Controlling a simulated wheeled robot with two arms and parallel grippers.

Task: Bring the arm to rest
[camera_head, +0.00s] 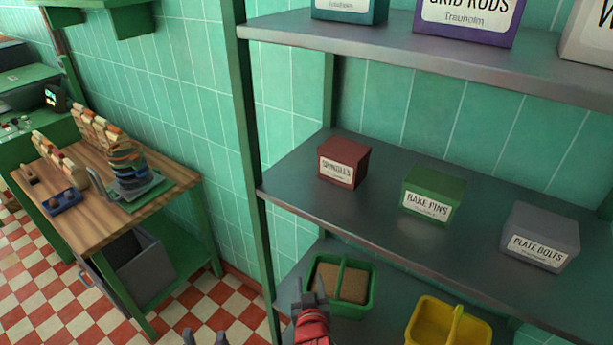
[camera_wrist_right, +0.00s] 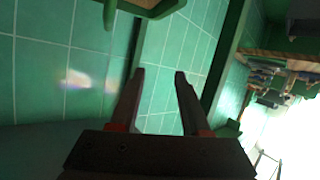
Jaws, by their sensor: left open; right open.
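My right gripper (camera_head: 312,292), red with grey fingers, is in front of the lower shelf, at the green divided bin (camera_head: 370,290) in the head view. In the right wrist view my right gripper (camera_wrist_right: 158,74) has its two fingers apart, with nothing between them but green tiled wall behind. My left gripper (camera_head: 206,337) shows only as two grey fingertips at the bottom edge of the head view. They are apart with nothing seen between them. The rest of the left arm is out of view.
A grey shelf (camera_head: 300,190) holds a red box (camera_head: 343,163), a green box (camera_head: 433,194) and a grey box (camera_head: 540,237). A yellow bin (camera_head: 447,322) is on the lower shelf. A wooden workbench (camera_head: 160,178) stands left. Checkered floor (camera_head: 195,297) lies between.

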